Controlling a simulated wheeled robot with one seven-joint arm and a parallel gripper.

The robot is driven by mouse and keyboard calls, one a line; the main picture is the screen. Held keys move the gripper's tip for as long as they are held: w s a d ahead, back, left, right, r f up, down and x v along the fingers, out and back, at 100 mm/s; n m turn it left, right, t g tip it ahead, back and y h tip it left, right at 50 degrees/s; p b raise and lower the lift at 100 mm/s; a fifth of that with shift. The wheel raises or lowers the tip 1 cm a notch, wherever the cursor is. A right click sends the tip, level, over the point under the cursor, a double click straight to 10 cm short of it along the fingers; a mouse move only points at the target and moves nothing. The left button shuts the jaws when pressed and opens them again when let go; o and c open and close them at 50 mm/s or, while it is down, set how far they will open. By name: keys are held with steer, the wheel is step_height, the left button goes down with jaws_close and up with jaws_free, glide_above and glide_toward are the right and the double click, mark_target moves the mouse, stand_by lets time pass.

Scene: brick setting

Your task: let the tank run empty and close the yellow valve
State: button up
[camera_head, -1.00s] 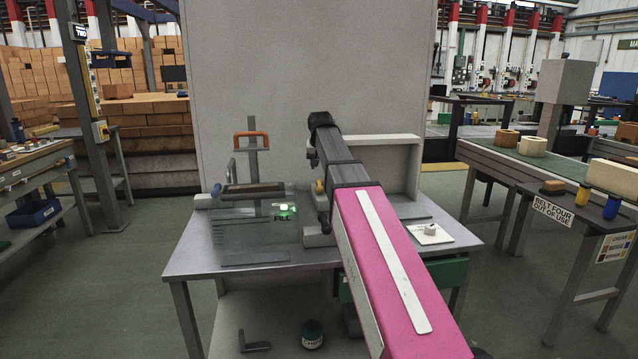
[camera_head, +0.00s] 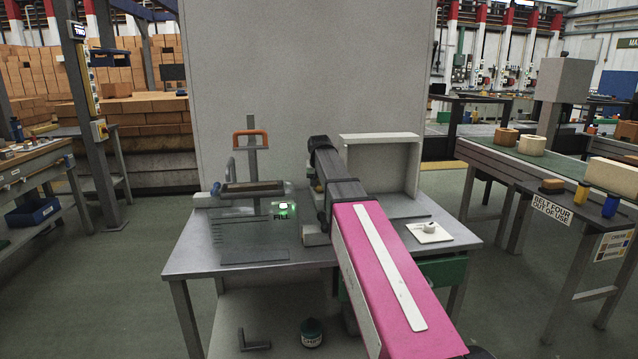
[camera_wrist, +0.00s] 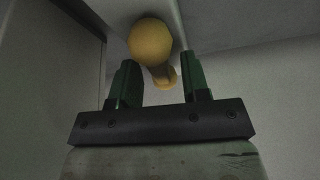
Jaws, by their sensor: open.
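The yellow valve (camera_wrist: 151,42) shows in the wrist view as a round yellow knob, with a smaller yellow part below it. My gripper (camera_wrist: 158,62) is open, its green fingers apart on either side of the lower yellow part; I cannot tell whether they touch it. A clear tank (camera_head: 235,236) with level marks stands on the left of the grey bench. A green light labelled FILL (camera_head: 283,209) glows at its right. The water level is too unclear to tell.
A white panel with a knob (camera_head: 430,231) lies on the bench's right side. A pale open-fronted box (camera_head: 405,165) stands behind my arm. An orange-handled frame (camera_head: 251,140) rises behind the tank. A tall grey panel (camera_head: 310,60) backs the bench (camera_head: 190,262).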

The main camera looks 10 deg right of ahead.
jaws_close()
steer(key=shift+m, duration=0.5)
steer(key=m+h, duration=0.1)
steer(key=m, duration=0.2)
steer(key=shift+a+g, duration=0.1)
steer(key=shift+g, duration=0.2)
steer(key=m+h, duration=0.1)
steer(key=m, duration=0.1)
steer(key=m+g+h, duration=0.1)
steer(key=m, duration=0.1)
steer(key=shift+w+m, duration=0.15)
steer(key=shift+m, duration=0.15)
steer(key=m+g, duration=0.1)
steer(key=m, duration=0.3)
steer(key=shift+h, duration=0.4)
steer(key=shift+m+g, duration=0.9)
steer(key=shift+m, duration=1)
